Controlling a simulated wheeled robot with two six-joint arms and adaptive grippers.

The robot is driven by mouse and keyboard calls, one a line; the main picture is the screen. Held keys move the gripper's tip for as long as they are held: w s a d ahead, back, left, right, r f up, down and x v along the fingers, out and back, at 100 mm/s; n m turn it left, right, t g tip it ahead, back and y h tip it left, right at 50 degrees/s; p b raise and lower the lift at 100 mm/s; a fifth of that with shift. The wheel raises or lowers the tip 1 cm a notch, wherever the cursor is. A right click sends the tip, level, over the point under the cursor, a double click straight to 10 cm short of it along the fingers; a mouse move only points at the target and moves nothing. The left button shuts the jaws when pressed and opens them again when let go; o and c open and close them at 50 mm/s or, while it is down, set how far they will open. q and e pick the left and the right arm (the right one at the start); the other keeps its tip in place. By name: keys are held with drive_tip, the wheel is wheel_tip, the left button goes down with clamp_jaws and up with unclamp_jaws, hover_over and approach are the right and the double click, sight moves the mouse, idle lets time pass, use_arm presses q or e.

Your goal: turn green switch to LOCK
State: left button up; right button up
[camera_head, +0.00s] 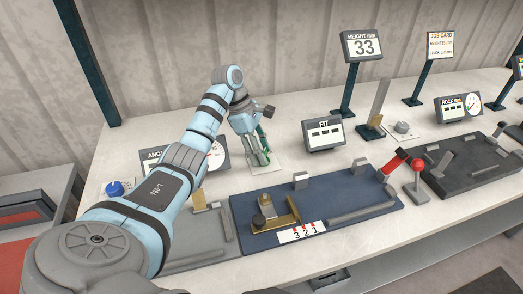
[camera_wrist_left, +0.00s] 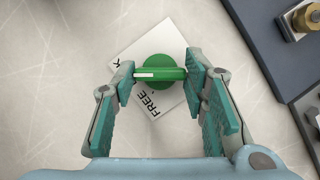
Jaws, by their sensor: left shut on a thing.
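The green switch (camera_wrist_left: 158,71) is a round knob with a bar handle, on a white square plate (camera_wrist_left: 170,38). The plate reads FREE (camera_wrist_left: 151,104) below the knob, and a K shows at its left corner, the rest of that word hidden by a finger. The bar lies nearly level in the left wrist view, its white mark at the left end, between the two words. My left gripper (camera_wrist_left: 159,75) is shut on the bar, a finger at each end. In the head view the left gripper (camera_head: 259,158) reaches down over the plate (camera_head: 276,164).
A blue fixture board (camera_head: 345,190) with metal blocks lies just right of the switch plate. The FIT display (camera_head: 324,134) stands behind it, and another display is partly hidden behind my left arm. A blue button (camera_head: 114,188) is at left. A red-knobbed lever (camera_head: 417,166) is at right.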

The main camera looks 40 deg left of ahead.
use_arm(q)
drive_tip(key=o, duration=1.2)
drive_tip(key=shift+c, duration=0.2)
